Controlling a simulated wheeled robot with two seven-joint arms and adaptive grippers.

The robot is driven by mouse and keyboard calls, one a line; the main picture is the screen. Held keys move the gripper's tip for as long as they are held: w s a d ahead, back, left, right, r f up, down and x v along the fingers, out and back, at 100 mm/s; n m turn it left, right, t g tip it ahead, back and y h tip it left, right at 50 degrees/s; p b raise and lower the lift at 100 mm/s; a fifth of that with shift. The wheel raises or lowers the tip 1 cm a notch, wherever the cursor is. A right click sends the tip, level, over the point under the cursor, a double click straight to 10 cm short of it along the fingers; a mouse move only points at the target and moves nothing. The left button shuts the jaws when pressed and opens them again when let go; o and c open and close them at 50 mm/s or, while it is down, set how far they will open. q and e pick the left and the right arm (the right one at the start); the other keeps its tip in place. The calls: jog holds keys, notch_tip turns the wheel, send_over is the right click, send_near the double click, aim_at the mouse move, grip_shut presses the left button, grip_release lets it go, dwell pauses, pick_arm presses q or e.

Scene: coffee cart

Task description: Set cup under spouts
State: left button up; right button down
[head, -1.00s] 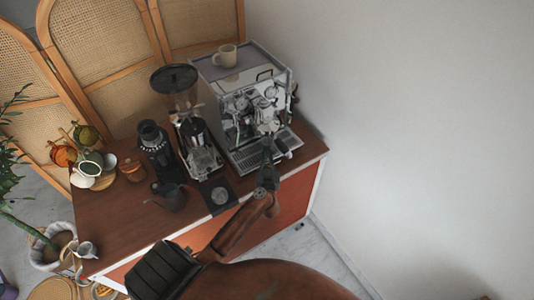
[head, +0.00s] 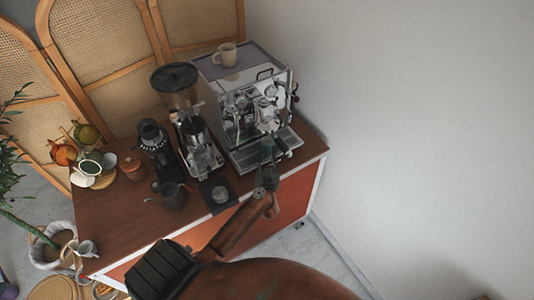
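A beige cup (head: 227,54) stands upright on top of the chrome espresso machine (head: 284,81), toward its back. The machine's front has shiny group parts, a black handle and a slatted drip tray (head: 246,158). The spouts are too small to make out, and I cannot tell whether anything stands under them. My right gripper is not in view.
Several cups (head: 90,168) sit at the left of the wooden counter (head: 115,220). A white wall is close on the right.

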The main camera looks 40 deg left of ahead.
pick_arm(q)
jog(key=v, duration=1.1)
jog(key=shift+s+d, duration=0.3)
